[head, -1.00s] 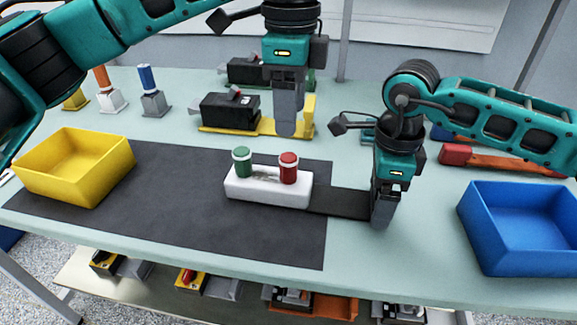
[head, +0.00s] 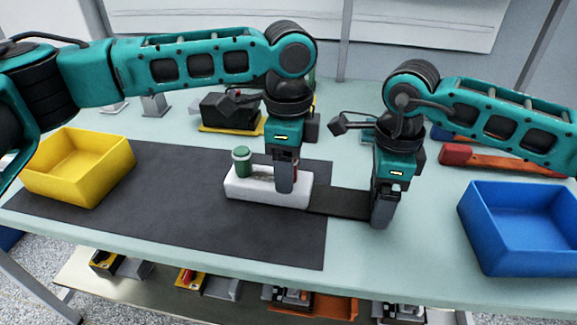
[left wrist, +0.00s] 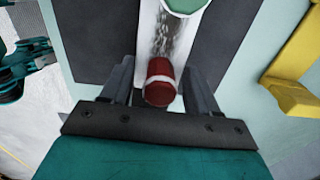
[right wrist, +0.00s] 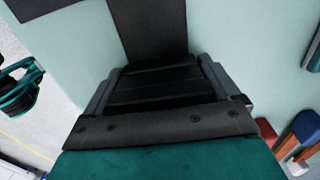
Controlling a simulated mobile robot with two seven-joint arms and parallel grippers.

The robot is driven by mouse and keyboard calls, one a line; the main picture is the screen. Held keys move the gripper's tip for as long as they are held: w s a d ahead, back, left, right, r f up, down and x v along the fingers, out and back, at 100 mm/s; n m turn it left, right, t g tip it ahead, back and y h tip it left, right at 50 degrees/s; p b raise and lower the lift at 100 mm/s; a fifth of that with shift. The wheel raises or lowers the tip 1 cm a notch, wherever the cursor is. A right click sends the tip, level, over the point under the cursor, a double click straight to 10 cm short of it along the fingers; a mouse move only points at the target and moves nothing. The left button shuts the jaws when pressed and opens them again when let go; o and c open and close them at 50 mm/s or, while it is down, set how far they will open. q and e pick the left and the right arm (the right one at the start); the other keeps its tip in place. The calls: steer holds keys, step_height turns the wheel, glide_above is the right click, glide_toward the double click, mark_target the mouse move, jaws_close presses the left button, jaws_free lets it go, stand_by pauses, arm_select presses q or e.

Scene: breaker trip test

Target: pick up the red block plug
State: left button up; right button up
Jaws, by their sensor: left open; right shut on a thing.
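The red block plug (left wrist: 160,81) has a pale ring and stands at the right end of the white block (head: 240,190). In the head view my left gripper hides most of it. My left gripper (head: 284,184) is open and pointing down, with one finger on each side of the red plug in the left wrist view. A green plug (head: 241,161) stands at the block's left end. My right gripper (head: 383,212) is shut on the dark flat bar (head: 340,203) that extends from the block's right side; the bar also shows in the right wrist view (right wrist: 150,30).
A yellow bin (head: 75,170) stands at the left and a blue bin (head: 520,230) at the right. A black mat (head: 170,215) lies under the block. A black device on a yellow base (head: 230,110) is behind. A red-headed tool (head: 458,154) lies at the right.

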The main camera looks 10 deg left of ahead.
arm_select(q)
jaws_close()
stand_by(0.5)
steer(key=shift+r, duration=0.15)
step_height(320, 180, up, 11)
steer(key=shift+f, duration=0.1)
stand_by(0.5)
arm_select(e)
steer(key=o, duration=1.1)
